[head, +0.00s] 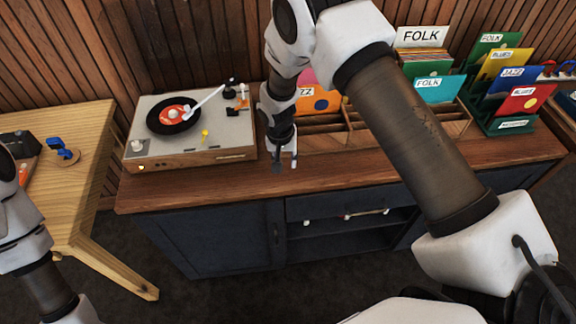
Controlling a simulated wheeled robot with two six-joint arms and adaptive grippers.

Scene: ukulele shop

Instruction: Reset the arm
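My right arm comes in from the lower right, rises across the view and bends down at the back. Its gripper (285,163) points down over the wooden top of the dark blue cabinet (330,172), just right of the record player (190,128). Its two fingertips look apart, with nothing seen between them. I cannot tell how high it is above the wood. My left arm shows only in part at the lower left edge. Its gripper is out of the picture.
A record (174,115) lies on the player. A wooden record crate (325,138) stands close behind and right of my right gripper, partly hidden by my arm. A green rack (500,122) of sleeves stands farther right. A light wooden table (88,155) is at left.

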